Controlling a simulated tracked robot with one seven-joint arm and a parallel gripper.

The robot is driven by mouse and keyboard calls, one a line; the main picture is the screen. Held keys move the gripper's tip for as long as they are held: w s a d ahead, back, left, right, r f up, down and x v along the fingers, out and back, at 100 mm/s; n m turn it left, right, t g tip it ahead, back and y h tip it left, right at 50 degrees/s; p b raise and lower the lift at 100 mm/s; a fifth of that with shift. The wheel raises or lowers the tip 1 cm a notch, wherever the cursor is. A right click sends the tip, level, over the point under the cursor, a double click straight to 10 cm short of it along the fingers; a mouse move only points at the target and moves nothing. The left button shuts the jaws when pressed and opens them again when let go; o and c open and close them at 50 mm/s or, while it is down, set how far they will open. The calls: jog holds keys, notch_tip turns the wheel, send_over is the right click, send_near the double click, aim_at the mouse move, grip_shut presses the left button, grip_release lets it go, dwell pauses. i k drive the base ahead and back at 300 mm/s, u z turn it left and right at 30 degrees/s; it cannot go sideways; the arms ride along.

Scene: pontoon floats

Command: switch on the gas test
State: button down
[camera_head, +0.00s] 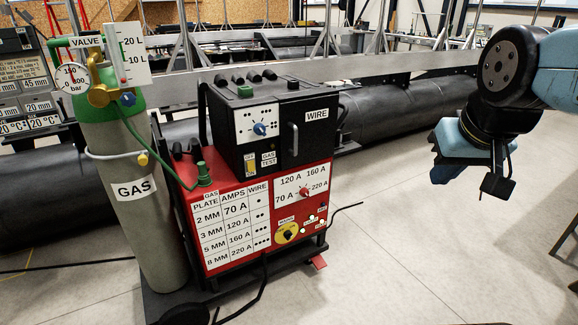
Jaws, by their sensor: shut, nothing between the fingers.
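The black wire feeder unit (290,113), marked WIRE, sits on top of the red welding machine (258,255). My gripper (456,163) hangs in the air at the right, well apart from the machine. It is shut and empty; its fingertips are hard to make out.
A grey-green gas cylinder (140,225) with a valve, gauge and green hose stands left of the machine. Cables lie on the floor in front. Large black floats (400,110) lie behind. The floor (420,250) between machine and gripper is clear.

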aim_at(250, 167)
jog(key=z, duration=0.85)
jog(key=k, duration=0.95)
jog(key=u, duration=1.35)
jog(key=i, duration=1)
jog(key=z, duration=0.05)
